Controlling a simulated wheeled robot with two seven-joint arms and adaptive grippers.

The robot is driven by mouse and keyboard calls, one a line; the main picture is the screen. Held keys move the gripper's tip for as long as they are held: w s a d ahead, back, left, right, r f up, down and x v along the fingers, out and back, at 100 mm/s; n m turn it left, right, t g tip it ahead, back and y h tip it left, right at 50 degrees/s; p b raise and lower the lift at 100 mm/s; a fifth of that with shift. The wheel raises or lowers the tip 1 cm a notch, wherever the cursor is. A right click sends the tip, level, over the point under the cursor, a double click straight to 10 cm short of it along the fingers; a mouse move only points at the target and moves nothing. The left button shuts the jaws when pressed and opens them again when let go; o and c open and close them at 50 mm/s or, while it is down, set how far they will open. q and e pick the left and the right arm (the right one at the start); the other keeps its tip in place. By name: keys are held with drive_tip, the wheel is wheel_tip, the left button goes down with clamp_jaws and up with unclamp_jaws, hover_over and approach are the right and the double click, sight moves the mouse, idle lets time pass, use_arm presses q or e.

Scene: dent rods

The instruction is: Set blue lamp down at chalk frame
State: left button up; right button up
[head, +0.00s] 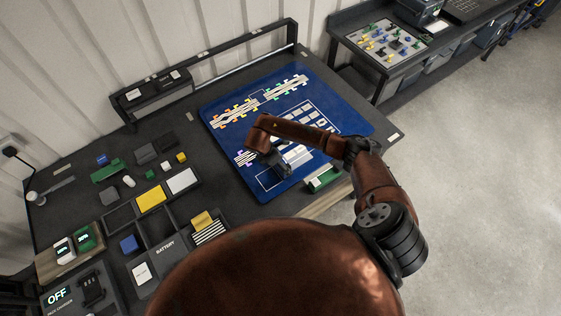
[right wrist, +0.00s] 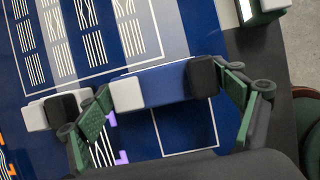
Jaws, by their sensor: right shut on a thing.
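My right gripper (right wrist: 133,92) is shut on the blue lamp (right wrist: 168,84), a blue block with a white end, seen in the right wrist view. The lamp is held across the jaws over the blue mat; its height above the mat is hard to judge. The chalk frame (right wrist: 189,151) is a thin white outline on the mat, just below the lamp in that view; the lamp covers its upper edge. In the head view my right gripper (head: 270,160) is over the near left part of the mat and largely hides the lamp. My left gripper is not in view.
The blue mat (head: 330,108) carries printed strips and pale blocks. Left of it, a dark table holds small parts, a yellow tile (head: 150,198) and a white tile (head: 181,180) in trays. A green-and-white block (head: 323,179) sits at the mat's near edge.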

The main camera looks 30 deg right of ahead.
drive_tip(key=shift+f, duration=0.2)
drive_tip(key=o, duration=1.3)
drive_tip(key=v, duration=1.2)
